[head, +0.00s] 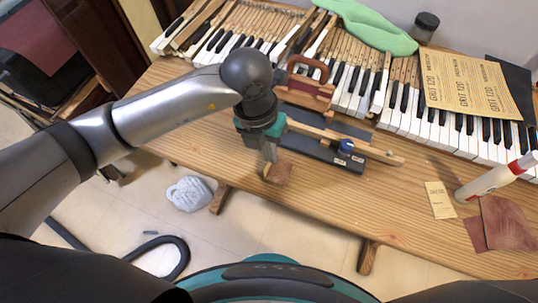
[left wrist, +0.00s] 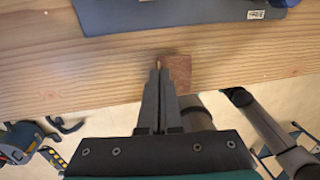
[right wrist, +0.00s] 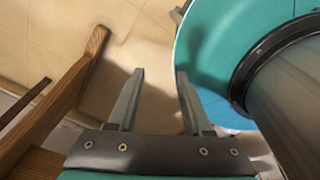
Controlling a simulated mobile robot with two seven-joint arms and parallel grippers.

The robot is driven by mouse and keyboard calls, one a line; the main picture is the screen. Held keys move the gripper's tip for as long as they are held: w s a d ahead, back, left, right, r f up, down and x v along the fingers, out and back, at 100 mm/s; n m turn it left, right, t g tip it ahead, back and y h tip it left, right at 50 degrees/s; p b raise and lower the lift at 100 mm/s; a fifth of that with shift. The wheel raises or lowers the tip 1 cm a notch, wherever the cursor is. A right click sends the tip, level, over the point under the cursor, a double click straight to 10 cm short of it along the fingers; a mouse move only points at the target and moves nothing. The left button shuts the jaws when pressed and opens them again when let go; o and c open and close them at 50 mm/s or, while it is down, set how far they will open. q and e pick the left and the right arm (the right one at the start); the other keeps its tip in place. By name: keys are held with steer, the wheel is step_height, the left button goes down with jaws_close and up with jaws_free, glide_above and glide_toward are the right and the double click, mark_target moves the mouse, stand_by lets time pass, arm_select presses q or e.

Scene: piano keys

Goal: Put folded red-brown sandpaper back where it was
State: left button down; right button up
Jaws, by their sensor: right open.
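The small folded red-brown sandpaper (head: 282,173) is near the front edge of the wooden table, under my left gripper (head: 268,168). In the left wrist view the sandpaper (left wrist: 180,72) shows just right of the fingertips (left wrist: 158,68). The fingers are nearly together, with a thin tan edge between their tips that looks like part of the sandpaper. I cannot tell whether it touches the table. My right gripper (right wrist: 157,80) is open and empty, low beside the table, and is not in the head view.
A dark blue long tool (head: 310,152) and a wooden stick (head: 380,153) lie behind the left gripper. The piano keys (head: 350,90) run along the back. Larger red-brown sheets (head: 507,224), a small yellow card (head: 440,200) and a white tube (head: 490,180) are at right. The front middle is clear.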

arm_select(q)
steer(key=shift+f, duration=1.2)
steer(key=c, duration=1.1)
jaws_free()
arm_select(e)
steer(key=shift+w+d+f, duration=0.2)
steer(key=shift+w+f, duration=0.1)
steer(key=shift+w, duration=0.3)
arm_select(q)
steer(key=shift+r, duration=0.2)
arm_select(e)
steer(key=shift+s+r, duration=0.1)
